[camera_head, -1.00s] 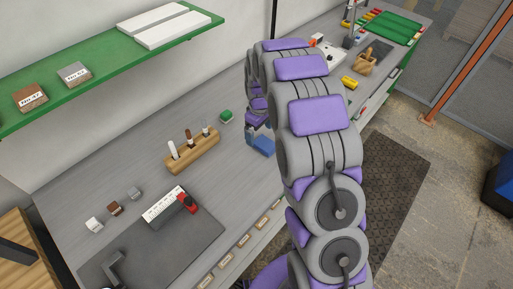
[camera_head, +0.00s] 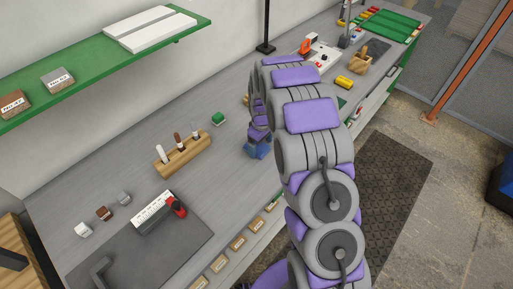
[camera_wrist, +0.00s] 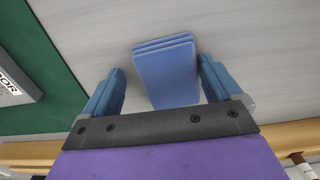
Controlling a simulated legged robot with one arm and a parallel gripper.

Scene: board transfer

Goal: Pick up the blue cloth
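The blue cloth (camera_wrist: 168,84) is a folded, layered rectangle lying on the grey worktop in the wrist view. My gripper (camera_wrist: 160,66) is open, with one blue finger on either side of the cloth and a visible gap at each side. The near end of the cloth runs towards the dark gripper bar. In the head view, my arm hides most of this area. A small blue patch (camera_head: 257,149) shows beside the arm's end; I cannot tell whether it is finger or cloth.
A green panel (camera_wrist: 55,55) with a lettered plate lies left in the wrist view. A green shelf (camera_head: 95,75) hangs above.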

